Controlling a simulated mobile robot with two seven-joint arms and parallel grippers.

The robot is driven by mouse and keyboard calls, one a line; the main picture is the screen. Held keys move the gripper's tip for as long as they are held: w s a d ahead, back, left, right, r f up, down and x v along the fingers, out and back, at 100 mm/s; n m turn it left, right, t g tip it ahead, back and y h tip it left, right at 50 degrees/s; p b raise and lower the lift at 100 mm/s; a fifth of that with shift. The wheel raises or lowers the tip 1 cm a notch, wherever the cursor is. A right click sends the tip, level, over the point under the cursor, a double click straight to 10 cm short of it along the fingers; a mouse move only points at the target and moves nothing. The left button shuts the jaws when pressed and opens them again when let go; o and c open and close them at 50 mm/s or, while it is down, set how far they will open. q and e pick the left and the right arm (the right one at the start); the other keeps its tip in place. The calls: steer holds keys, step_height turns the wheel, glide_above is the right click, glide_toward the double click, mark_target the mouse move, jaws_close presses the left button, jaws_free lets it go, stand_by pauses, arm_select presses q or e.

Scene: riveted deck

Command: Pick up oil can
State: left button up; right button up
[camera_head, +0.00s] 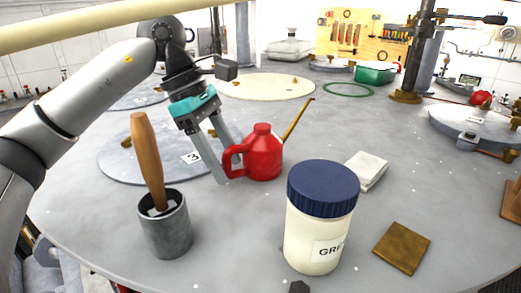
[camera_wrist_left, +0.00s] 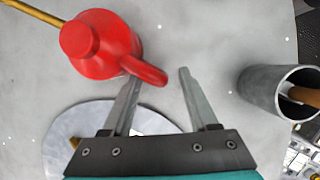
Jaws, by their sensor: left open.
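The red oil can (camera_head: 263,155) stands upright on the grey round deck, with its brass spout pointing up and right. Its loop handle is on the left side, facing my left gripper. My left gripper (camera_head: 228,166) comes down from above left and is open, its fingertips at the handle. In the left wrist view, the oil can (camera_wrist_left: 95,45) is at upper left, and the outer part of its handle reaches between the two open fingers (camera_wrist_left: 159,76). I cannot tell whether either finger touches it. My right gripper is not in view.
A metal cup (camera_head: 166,230) holding a wooden-handled tool stands at front left. A white jar with a blue lid (camera_head: 322,190) stands in front of the can. A white block (camera_head: 367,172) and a brown square plate (camera_head: 402,248) lie to the right. A column (camera_head: 420,50) rises behind.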

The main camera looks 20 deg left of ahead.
arm_select(q)
steer(key=shift+d+f, duration=0.1)
steer(key=shift+f, duration=0.05)
jaws_close()
stand_by(0.4)
stand_by(1.0)
